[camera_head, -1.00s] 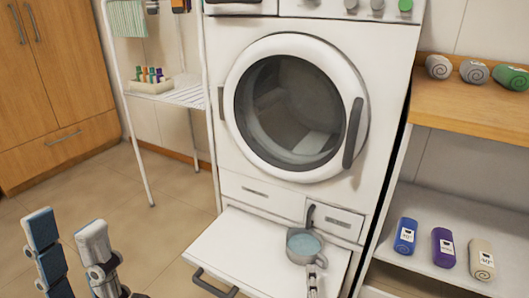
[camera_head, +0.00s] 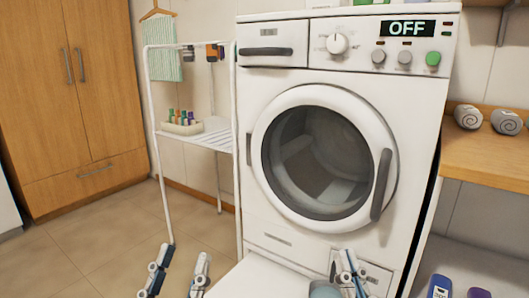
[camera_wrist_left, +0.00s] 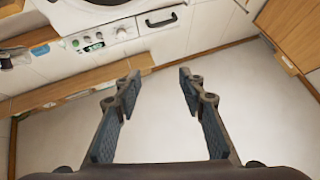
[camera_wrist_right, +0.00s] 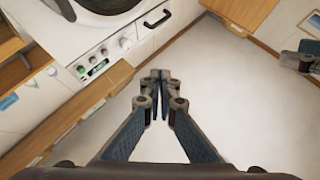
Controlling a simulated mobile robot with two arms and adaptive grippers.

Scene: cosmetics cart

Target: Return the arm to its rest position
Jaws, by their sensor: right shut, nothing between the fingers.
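My left gripper (camera_head: 176,272) shows at the bottom left of the head view, its two fingers apart over the floor. In the left wrist view its fingers (camera_wrist_left: 158,85) are wide open with nothing between them. My right gripper (camera_head: 347,262) shows at the bottom of the head view, in front of the washing machine's lower panel. In the right wrist view its fingertips (camera_wrist_right: 160,74) meet and hold nothing. A grey-blue cup (camera_head: 324,290) is at the bottom edge of the head view, just left of the right gripper and mostly cut off.
The washing machine (camera_head: 270,85) has its round door shut and its display reads OFF. Its pulled-out white shelf (camera_head: 262,278) juts forward. A wire rack (camera_head: 215,138) stands left, a wooden shelf (camera_head: 478,160) with rolled towels right. The floor (camera_head: 110,225) at left is clear.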

